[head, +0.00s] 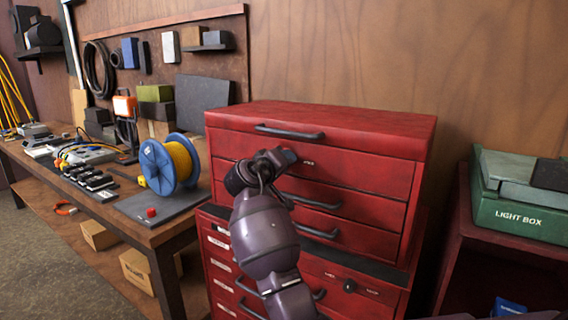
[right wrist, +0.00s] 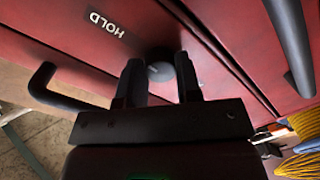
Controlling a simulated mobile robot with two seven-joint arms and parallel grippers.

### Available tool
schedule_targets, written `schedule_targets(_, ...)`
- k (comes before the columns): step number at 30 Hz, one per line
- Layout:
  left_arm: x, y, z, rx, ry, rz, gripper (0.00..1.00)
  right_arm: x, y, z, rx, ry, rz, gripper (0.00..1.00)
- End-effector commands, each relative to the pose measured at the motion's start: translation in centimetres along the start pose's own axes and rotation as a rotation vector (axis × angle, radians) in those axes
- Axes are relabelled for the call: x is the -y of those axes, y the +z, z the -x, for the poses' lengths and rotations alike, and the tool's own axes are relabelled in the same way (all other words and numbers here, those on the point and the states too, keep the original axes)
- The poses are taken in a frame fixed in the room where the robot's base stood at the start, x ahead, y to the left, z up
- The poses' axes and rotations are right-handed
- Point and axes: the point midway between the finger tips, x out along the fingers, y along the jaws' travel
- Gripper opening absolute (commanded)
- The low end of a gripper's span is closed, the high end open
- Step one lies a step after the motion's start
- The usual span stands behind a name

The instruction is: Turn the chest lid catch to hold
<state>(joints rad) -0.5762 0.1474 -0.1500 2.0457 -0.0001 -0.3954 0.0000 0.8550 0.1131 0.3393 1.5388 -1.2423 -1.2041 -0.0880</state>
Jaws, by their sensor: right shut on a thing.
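The red chest (head: 350,150) stands against the wood wall with its lid (head: 330,118) down. My right gripper (head: 284,157) is at the chest's upper front, below the lid handle (head: 290,132). In the right wrist view its fingers (right wrist: 160,80) stand either side of the dark round lid catch (right wrist: 161,62) and are shut on it. A white HOLD label (right wrist: 105,24) is on the red front beside the catch. In the head view my gripper hides the catch, and a small label (head: 308,162) shows just right of it. My left gripper is not in view.
Drawer handles (head: 318,203) stick out below my right gripper. Another dark knob (head: 349,286) sits lower on the red cabinet. A bench (head: 150,236) with a blue reel (head: 158,168) of yellow cord stands left. A green light box (head: 520,218) is at right.

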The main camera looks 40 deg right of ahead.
Motion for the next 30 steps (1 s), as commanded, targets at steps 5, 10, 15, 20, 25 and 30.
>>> schedule_targets(5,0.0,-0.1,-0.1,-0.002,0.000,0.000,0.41,0.2,0.1,0.0,0.003,-0.003,0.001,0.08)
schedule_targets(10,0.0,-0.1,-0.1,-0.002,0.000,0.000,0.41,0.2,0.1,0.0,0.002,-0.003,0.001,0.44)
schedule_targets(15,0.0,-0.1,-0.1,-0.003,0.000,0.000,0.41,0.1,0.1,0.0,0.001,-0.001,0.001,0.57)
schedule_targets(20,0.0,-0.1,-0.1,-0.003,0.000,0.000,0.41,0.1,0.0,0.0,0.001,-0.001,0.001,0.57)
schedule_targets(25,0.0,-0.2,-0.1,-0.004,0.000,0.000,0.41,0.1,0.0,0.9,-0.001,-0.001,0.001,0.57)
schedule_targets(30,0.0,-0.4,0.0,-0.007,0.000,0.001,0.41,0.1,0.0,3.6,-0.001,-0.003,0.001,0.57)
